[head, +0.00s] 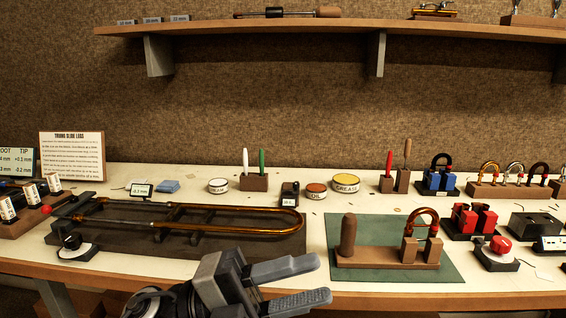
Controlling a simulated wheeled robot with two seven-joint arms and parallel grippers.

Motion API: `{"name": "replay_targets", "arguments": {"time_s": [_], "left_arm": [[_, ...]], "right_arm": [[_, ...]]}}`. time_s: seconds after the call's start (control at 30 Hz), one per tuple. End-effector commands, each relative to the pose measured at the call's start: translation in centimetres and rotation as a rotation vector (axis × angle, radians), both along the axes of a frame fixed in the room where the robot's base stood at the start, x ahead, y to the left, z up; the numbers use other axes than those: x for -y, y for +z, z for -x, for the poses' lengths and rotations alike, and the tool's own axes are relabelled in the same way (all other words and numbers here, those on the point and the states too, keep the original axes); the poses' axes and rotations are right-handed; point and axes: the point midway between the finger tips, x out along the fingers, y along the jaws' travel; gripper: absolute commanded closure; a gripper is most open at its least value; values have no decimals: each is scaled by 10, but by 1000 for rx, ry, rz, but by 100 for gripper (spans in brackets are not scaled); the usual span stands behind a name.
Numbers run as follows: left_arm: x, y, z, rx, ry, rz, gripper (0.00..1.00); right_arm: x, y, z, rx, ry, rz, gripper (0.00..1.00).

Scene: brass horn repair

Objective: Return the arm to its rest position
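My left gripper (322,278) reaches in from the bottom edge, left of centre, in the head view. Its two grey fingers point right and are spread apart, with nothing between them. It shows in front of the bench's front edge, below the long brass slide (190,215) and left of the green mat (440,262). Whether it touches the bench cannot be told. My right gripper is not in view.
The slide lies on a dark brown board (215,243). On the green mat stands a wooden block (375,257) with a brass bow (423,212). Red blocks (474,217) and a red-knobbed device (498,250) stand at right. A shelf (330,29) hangs above.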

Motion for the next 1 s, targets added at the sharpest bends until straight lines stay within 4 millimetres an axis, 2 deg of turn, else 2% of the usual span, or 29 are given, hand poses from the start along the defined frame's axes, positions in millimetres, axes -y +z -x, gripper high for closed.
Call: {"name": "replay_targets", "arguments": {"time_s": [0.07,0.13,0.17,0.27,0.33,0.4,0.5,0.6,0.7,0.77,1.0], "left_arm": [[-17,-8,-17,-238,140,191,65],[-40,-28,-37,-453,285,324,65],[-51,-41,-43,-550,350,370,65],[-88,-103,-55,-888,569,481,65],[-110,-152,-49,-1104,703,515,65],[-127,-198,-34,-1304,816,524,65],[-144,-254,-2,-1546,940,509,65],[-152,-292,31,-1727,1019,483,65],[-156,-313,54,-1840,1062,459,65],[-157,-320,62,-1879,1076,452,65],[-157,-325,67,-1904,1082,444,65]], "right_arm": [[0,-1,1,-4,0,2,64],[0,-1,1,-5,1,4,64],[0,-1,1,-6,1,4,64],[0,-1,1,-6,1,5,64],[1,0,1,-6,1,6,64],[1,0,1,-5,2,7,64],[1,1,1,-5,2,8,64],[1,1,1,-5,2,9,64],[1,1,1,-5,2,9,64],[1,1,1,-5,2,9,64],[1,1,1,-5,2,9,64]]}}
